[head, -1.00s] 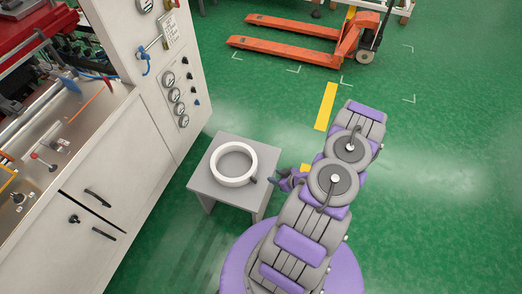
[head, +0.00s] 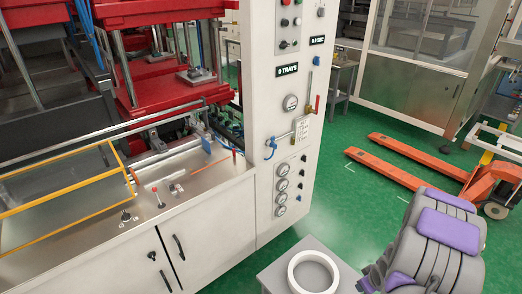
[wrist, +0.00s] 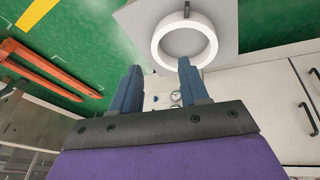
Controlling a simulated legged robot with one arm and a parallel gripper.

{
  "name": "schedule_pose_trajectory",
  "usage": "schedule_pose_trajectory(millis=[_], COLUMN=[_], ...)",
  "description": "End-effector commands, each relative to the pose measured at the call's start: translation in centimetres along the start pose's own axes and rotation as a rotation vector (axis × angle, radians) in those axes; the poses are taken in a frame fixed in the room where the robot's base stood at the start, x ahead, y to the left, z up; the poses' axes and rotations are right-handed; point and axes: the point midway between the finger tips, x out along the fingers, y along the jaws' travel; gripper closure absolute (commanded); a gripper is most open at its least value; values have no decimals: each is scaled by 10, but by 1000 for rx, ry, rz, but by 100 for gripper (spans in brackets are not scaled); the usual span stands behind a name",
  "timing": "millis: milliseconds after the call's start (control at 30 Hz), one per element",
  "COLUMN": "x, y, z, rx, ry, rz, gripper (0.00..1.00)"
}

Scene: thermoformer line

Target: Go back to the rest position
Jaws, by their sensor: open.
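My gripper (wrist: 160,66) shows in the wrist view with its two blue-grey fingers apart and nothing between them. A white ring (wrist: 157,48) with a small dark tab lies on a small grey table (wrist: 131,18), just beyond the fingertips in that picture. I cannot tell the exact gap between fingers and ring. In the head view the ring (head: 313,252) and the table (head: 270,277) are cut off by the bottom edge. My folded grey and purple arm is at the lower right there, and the gripper is not clearly seen.
The white machine cabinet (head: 275,170) with gauges and a "0 TRAYS" display stands left of the table. Red press plates (head: 165,85) and a yellow frame (head: 65,205) are further left. An orange pallet jack (head: 480,185) stands at the right. Green floor is free between.

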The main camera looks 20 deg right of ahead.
Motion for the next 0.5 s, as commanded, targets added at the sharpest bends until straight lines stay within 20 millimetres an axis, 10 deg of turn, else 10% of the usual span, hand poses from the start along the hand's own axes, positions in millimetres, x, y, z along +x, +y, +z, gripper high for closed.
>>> schedule_pose_trajectory(millis=[500], x=[-160], y=[-58], z=[-77], rx=[51], ry=[-239], rz=[93], gripper=[56])
